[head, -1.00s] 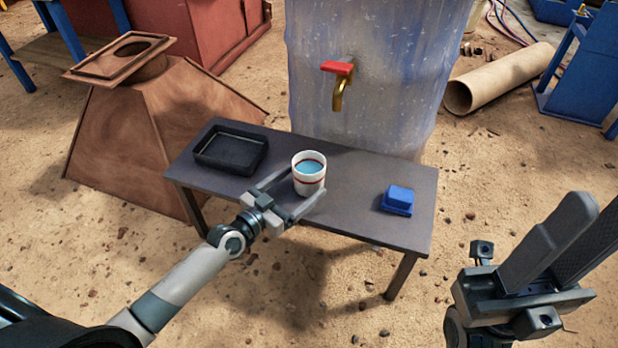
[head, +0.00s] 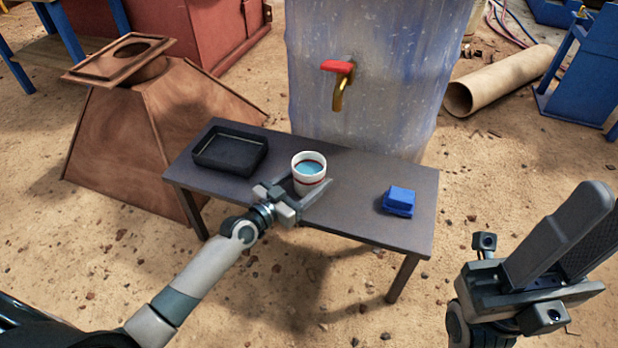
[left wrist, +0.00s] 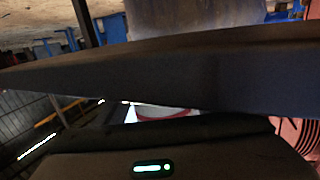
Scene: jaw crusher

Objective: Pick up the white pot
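The white pot (head: 309,180) is a small white cup with dark red bands and blue inside. It stands upright on the dark table (head: 370,180), near its middle. My left gripper (head: 311,187) reaches in low from the front left with its fingers apart, one on each side of the pot. The right finger shows beside the pot; the left finger's tip is hidden by it. In the left wrist view, a piece of the pot (left wrist: 165,112) with a red band shows between the dark fingers. My right gripper (head: 590,215) is open, empty and away from the table at the right.
A black tray (head: 230,166) lies at the table's left, and a blue block (head: 399,201) at its right. A large blue-grey tank (head: 385,80) with a red-handled brass tap (head: 340,85) stands behind. A brown hopper (head: 150,130) is at the left, a pipe (head: 500,78) at the right.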

